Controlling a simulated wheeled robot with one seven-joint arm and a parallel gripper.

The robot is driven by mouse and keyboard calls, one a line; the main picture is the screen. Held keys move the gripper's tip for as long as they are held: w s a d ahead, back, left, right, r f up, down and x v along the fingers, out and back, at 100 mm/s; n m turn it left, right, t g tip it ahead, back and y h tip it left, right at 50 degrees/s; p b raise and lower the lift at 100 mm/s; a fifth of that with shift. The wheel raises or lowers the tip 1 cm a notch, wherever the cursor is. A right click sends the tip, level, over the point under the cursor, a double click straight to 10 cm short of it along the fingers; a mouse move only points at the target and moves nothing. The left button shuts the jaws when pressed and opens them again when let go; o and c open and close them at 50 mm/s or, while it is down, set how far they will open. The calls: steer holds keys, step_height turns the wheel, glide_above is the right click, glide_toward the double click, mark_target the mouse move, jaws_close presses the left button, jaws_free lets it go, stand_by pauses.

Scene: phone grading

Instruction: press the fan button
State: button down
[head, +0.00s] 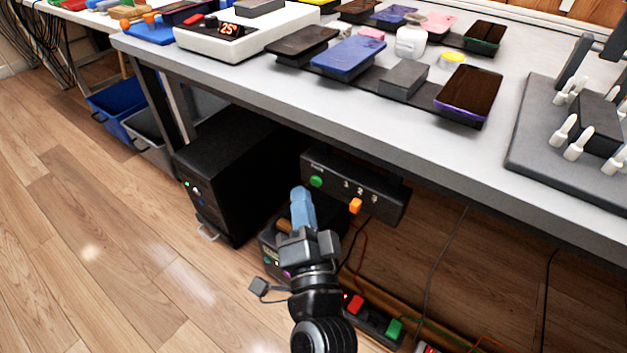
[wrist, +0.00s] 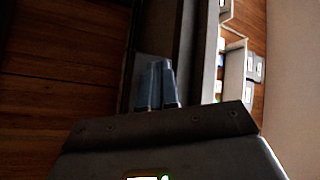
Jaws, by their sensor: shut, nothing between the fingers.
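A dark control panel (head: 385,200) is mounted under the table's front edge in the head view. My gripper (head: 301,190) has blue fingers, shut and empty, pointing up just left of and below the green button. Contact with the panel cannot be made out. In the wrist view the closed fingers (wrist: 155,64) stand before a dark surface; no button shows there.
The grey table (head: 235,82) overhangs the panel and holds phones (head: 470,92) and trays. A black box (head: 235,175) stands left of my gripper. A power strip (head: 374,322) with red and green switches, and cables, lie below. Wooden floor (head: 80,230) is free at left.

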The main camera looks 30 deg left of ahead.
steer(key=shift+w, duration=0.15)
stand_by(0.3)
steer(key=shift+w+b, duration=0.3)
steer(key=shift+w+b, duration=0.35)
steer(key=shift+w, duration=0.1)
stand_by(0.6)
steer(key=shift+s, duration=0.15)
steer(key=shift+s+p, duration=0.75)
steer(key=shift+p, duration=0.1)
steer(key=s+p, duration=0.4)
steer(key=s, duration=0.2)
steer(key=shift+a+p, duration=0.25)
steer(key=shift+p, duration=0.05)
